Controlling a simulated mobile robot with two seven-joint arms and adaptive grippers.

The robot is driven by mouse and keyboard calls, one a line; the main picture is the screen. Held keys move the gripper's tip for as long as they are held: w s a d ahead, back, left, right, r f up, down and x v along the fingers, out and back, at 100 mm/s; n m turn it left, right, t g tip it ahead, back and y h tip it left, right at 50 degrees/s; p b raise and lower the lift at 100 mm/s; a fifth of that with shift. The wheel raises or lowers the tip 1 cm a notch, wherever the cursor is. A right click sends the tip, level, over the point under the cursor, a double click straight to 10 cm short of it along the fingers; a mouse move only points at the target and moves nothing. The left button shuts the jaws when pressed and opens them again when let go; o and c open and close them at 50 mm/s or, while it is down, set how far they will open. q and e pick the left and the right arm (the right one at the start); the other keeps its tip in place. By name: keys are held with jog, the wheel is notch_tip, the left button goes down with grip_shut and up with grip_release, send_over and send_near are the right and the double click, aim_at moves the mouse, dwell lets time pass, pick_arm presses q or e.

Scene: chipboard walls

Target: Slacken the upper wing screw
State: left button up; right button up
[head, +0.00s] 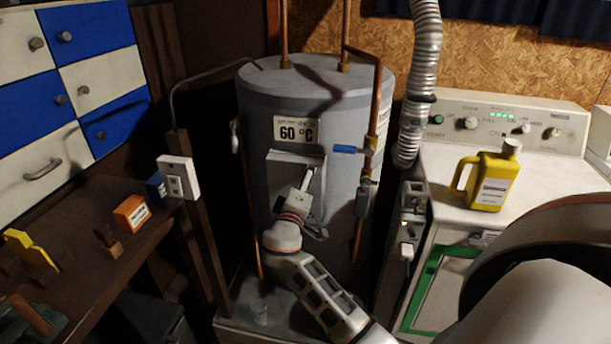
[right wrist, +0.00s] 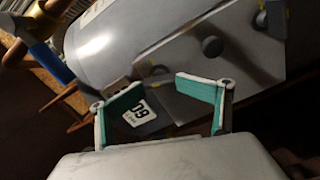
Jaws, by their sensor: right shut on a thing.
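A grey cover panel (head: 284,160) is on the front of the grey boiler (head: 262,120), below its 60 °C label (head: 297,130). The upper wing screw (right wrist: 158,70) is the one nearest the label (right wrist: 139,113). In the head view my right gripper (head: 308,182) is at the panel and hides the screws. My left gripper is not in view.
Copper pipes with a blue-handled valve (head: 346,149) run close on the right of the panel. A washing machine (head: 445,190) with a yellow jug (head: 488,180) stands to the right. A workbench with an orange box (head: 131,213) is at the left.

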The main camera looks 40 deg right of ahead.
jog(key=shift+d+r+n, duration=0.2)
jog(key=shift+r+n, duration=0.05)
jog(key=shift+n, duration=0.65)
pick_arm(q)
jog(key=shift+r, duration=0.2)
pick_arm(e)
jog(key=shift+n, duration=1.2)
jog(key=o, duration=0.6)
jog(key=c, duration=0.6)
